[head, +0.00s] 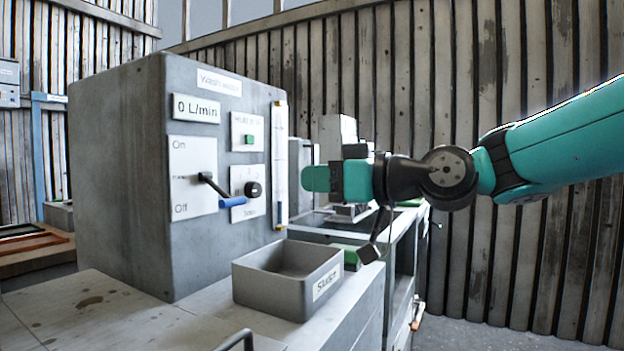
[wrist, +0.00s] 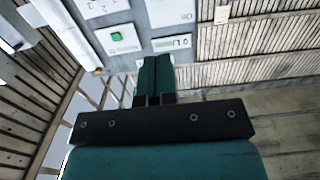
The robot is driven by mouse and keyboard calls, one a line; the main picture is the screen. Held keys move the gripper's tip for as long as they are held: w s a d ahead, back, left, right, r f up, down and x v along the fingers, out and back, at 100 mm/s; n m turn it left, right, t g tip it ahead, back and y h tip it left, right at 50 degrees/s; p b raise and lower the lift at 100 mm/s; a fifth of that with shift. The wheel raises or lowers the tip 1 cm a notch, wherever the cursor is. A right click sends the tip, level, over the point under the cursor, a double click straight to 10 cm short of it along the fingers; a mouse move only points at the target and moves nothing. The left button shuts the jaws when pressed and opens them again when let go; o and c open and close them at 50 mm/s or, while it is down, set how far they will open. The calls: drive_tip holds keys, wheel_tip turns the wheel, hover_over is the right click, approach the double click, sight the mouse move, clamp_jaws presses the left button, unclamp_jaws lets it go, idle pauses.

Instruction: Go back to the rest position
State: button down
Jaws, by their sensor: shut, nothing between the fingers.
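My gripper (head: 318,178) is in front of the grey control cabinet (head: 120,170) in the head view, to the right of its panel and apart from it. Its teal fingers are together with nothing between them; they also show in the wrist view (wrist: 153,78). My arm reaches in from the right. The cabinet's front carries a lever with a blue handle (head: 232,201), a black knob (head: 253,189), a green button (head: 249,139) and a display reading 0 L/min (head: 196,108). The lever's handle lies between the On and Off marks, pointing to the right.
An open grey bin (head: 287,280) with a label stands on the bench (head: 200,325) below my gripper. A light grey machine (head: 338,135) stands behind the gripper. A corrugated wall (head: 480,80) closes off the back. The space under my arm at right is clear.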

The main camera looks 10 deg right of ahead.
drive_tip(key=s+a+f+m+g+h, duration=0.15)
drive_tip(key=s+f+g+h, duration=0.4)
drive_tip(key=s+f, duration=0.8)
drive_tip(key=s+d+f+m+g+h, duration=0.1)
drive_tip(key=s+d+f+g+h, duration=0.15)
drive_tip(key=s+f, duration=0.3)
drive_tip(key=s+d+f+g+h, duration=0.1)
drive_tip(key=s+d+f+g, duration=0.1)
drive_tip(key=s+f+g, duration=0.3)
wheel_tip(320, 180, up, 23)
drive_tip(key=t+p, duration=0.1)
drive_tip(key=p, duration=2.2)
drive_tip(key=shift+s+a+r, duration=0.15)
drive_tip(key=shift+s+a, duration=0.1)
drive_tip(key=shift+s, duration=0.1)
